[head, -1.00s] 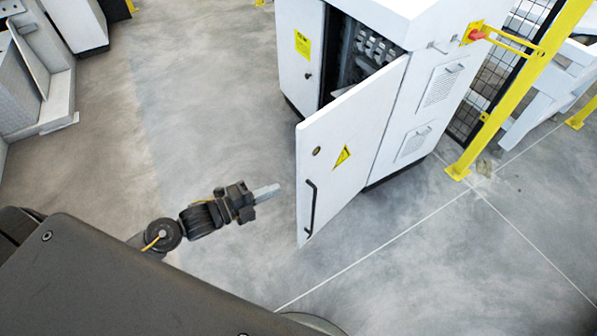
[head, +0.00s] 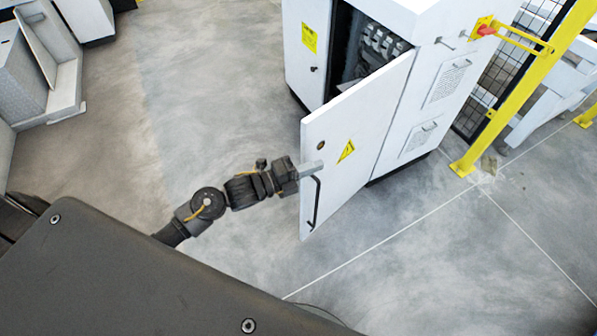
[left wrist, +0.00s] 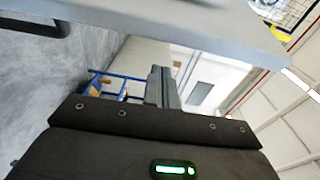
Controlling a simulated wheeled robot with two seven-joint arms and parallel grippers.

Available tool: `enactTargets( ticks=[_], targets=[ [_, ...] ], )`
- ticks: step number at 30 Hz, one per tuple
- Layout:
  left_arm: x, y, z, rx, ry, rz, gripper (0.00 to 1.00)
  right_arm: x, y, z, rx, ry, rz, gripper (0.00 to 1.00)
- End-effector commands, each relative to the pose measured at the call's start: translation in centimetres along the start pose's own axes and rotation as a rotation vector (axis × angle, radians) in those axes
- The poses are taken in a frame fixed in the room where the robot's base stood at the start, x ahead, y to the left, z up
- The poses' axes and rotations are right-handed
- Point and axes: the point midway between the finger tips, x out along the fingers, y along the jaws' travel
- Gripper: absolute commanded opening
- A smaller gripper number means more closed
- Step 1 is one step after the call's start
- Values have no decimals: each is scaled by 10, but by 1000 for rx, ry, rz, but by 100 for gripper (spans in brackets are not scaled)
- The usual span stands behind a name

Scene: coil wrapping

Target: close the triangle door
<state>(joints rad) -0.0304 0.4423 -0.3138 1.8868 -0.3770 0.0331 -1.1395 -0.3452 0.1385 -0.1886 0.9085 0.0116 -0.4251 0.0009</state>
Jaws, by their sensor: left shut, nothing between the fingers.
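The triangle door (head: 350,147) is a white cabinet door with a yellow triangle sign (head: 346,151) and a dark bar handle (head: 315,203). It stands open, swung out from the white electrical cabinet (head: 430,75). My left gripper (head: 316,168) is shut and empty, at the door's outer face just above the handle near the free edge. I cannot tell whether it touches the door. In the left wrist view, the shut fingers (left wrist: 161,88) point toward a large pale surface close ahead. My right gripper is not in view.
The cabinet's second door (head: 306,50), with a yellow label, looks closed. A yellow post (head: 530,85) and mesh fence stand to the right. Grey machinery (head: 45,75) is at the far left. The floor left of the cabinet is clear.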

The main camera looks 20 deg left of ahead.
Motion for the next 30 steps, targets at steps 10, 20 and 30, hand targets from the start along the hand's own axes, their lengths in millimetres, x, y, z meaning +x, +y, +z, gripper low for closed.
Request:
enactTargets(
  ticks=[10,20,30],
  targets=[
    [-13,0,31,2,-4,4,0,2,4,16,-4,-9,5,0],
    [-13,0,32,2,-4,3,0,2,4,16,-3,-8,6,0],
    [-19,3,45,6,19,3,0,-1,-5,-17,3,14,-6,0]
  ],
)
